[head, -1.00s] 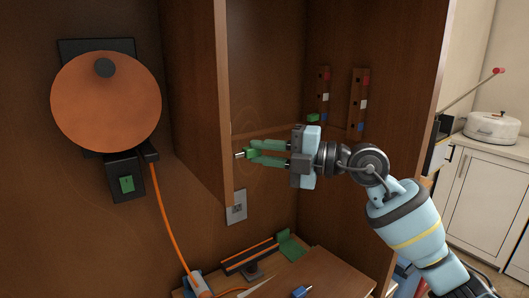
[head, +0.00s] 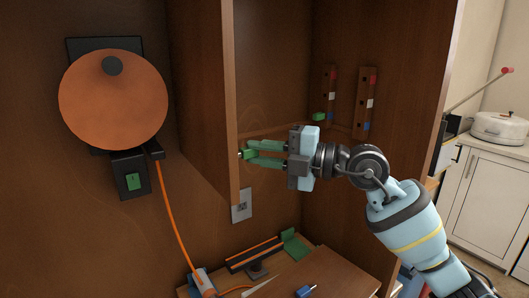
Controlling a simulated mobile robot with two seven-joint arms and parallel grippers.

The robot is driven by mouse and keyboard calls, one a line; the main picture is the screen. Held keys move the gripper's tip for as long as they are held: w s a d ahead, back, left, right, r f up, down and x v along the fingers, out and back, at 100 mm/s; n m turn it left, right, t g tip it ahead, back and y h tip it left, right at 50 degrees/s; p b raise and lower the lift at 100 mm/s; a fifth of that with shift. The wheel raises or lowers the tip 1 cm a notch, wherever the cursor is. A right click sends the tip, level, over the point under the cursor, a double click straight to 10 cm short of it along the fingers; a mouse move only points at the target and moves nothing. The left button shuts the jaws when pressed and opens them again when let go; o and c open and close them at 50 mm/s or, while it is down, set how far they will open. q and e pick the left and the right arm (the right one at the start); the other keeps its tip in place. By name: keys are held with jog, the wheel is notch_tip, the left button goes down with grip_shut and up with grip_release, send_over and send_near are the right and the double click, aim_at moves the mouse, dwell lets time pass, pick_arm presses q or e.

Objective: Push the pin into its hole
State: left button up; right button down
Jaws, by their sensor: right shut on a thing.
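My right gripper (head: 252,153) is shut on a small green pin (head: 248,154) with a pale metal tip. It holds the pin level, with the tip pointing left at the right face of the upright wooden panel (head: 208,90). The tip is at or very close to that face, and only a short bit of metal shows. The hole cannot be made out; I cannot tell whether the tip is inside it. My left gripper is out of view.
A metal plate (head: 242,206) sits below the pin. Two strips with coloured blocks (head: 367,103) are on the back right wall. An orange disc (head: 112,105) and an orange cable (head: 172,216) are at left. A cluttered wooden shelf (head: 335,278) lies below.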

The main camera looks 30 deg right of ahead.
jog(key=shift+s+a, duration=0.1)
jog(key=shift+a, duration=0.55)
jog(key=c, duration=1.3)
grip_release()
jog(key=shift+o, duration=0.2)
jog(key=shift+d, duration=0.1)
jog(key=shift+s+d+f, duration=0.1)
jog(key=shift+s+d, duration=0.15)
jog(key=shift+d, duration=0.05)
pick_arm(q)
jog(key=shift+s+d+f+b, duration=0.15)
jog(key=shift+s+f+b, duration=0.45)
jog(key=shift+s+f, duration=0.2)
pick_arm(e)
jog(key=v, duration=0.7)
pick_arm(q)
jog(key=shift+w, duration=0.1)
pick_arm(e)
jog(key=shift+a, duration=0.1)
